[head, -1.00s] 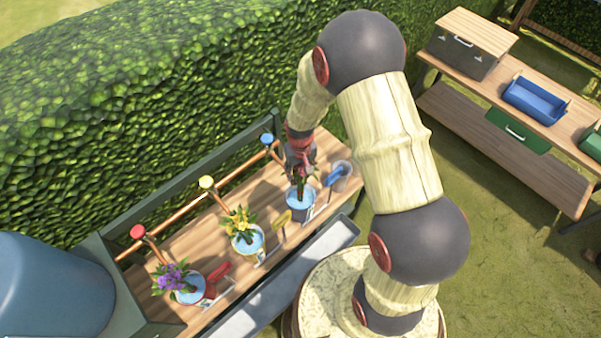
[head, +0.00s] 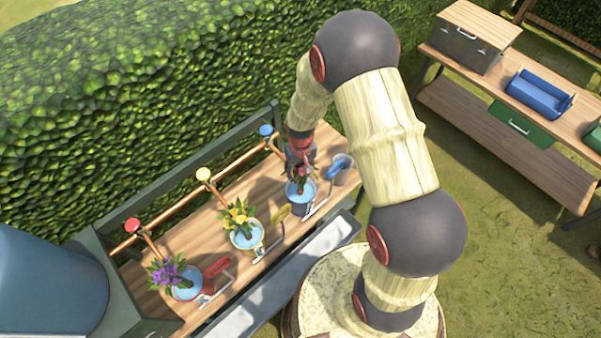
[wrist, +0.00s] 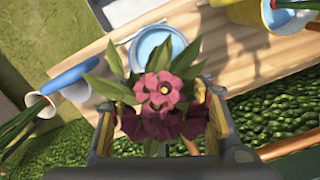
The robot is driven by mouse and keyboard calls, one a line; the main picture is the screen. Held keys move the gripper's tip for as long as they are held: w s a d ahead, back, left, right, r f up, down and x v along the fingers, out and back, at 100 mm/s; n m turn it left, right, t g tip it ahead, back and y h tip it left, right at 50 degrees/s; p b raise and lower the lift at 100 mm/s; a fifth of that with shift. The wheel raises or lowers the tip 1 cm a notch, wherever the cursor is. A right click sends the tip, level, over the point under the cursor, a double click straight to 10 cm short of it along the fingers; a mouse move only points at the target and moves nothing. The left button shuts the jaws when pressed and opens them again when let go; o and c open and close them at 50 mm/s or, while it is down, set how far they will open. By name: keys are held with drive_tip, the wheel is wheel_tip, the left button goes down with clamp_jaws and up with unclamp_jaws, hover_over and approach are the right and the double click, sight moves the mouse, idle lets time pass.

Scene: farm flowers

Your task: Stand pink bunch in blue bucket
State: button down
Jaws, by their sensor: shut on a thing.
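The pink bunch (wrist: 160,95), with pink and dark red blooms and green leaves, is between the fingers of my gripper (wrist: 160,118). In the head view my gripper (head: 300,166) points down over the blue bucket (head: 299,207), at the right part of the bench. The bunch's leaves show at the bucket's mouth. In the wrist view the bucket's pale blue rim (wrist: 178,42) lies just beyond the blooms. The stem ends are hidden, so I cannot tell how deep they reach.
A yellow bunch (head: 238,216) and a purple bunch (head: 168,272) stand in buckets to the left. Copper pipes with coloured taps run behind, and a grey trough (head: 318,252) lies along the front.

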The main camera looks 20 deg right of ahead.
drive_tip(key=c, duration=0.8)
unclamp_jaws()
drive_tip(key=shift+c, duration=0.2)
drive_tip(key=shift+r, duration=0.1)
wheel_tip(320, 180, up, 12)
drive_tip(key=shift+f, duration=0.1)
idle(0.6)
